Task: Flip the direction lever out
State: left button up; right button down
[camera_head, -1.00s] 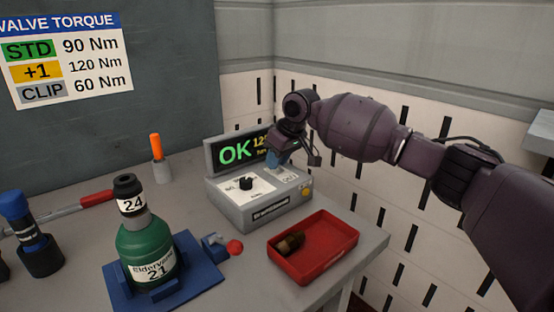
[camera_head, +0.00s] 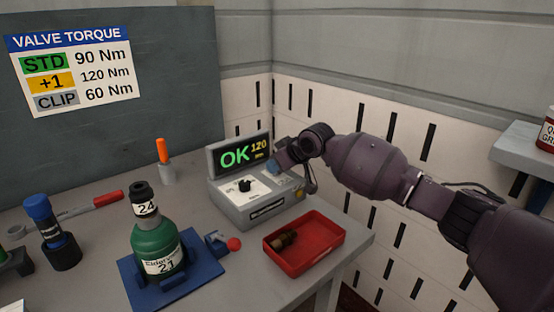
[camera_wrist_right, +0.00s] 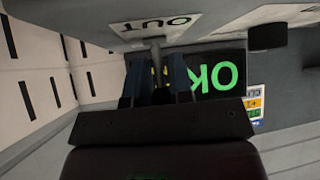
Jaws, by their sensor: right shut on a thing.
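The tester box (camera_head: 262,210) stands on the bench with a lit display (camera_head: 240,156) reading OK 120 and a black knob (camera_head: 245,185) on its top. My right gripper (camera_head: 296,172) is at the box's right rear, beside the display. In the right wrist view my right gripper (camera_wrist_right: 158,66) has its two blue fingers shut around the slim grey direction lever (camera_wrist_right: 157,46), just by the OUT label (camera_wrist_right: 158,24). In the head view the lever is hidden by the gripper. My left gripper is not in view.
A green bottle (camera_head: 159,246) stands in a blue fixture (camera_head: 193,270) to the left. An orange-handled tool (camera_head: 162,150) stands behind. The wall is close behind my right arm.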

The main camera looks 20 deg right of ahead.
jog(key=shift+s+t+y, duration=0.3)
jog(key=shift+t, duration=0.4)
jog(key=shift+s+d+f+t+y, duration=0.1)
jog(key=shift+s+t+y, duration=0.1)
jog(key=shift+t, duration=0.35)
jog(key=shift+s+d+f+t+y, duration=0.1)
jog(key=shift+t+y, duration=0.1)
jog(key=shift+t, duration=0.35)
jog(key=shift+n+t, duration=0.3)
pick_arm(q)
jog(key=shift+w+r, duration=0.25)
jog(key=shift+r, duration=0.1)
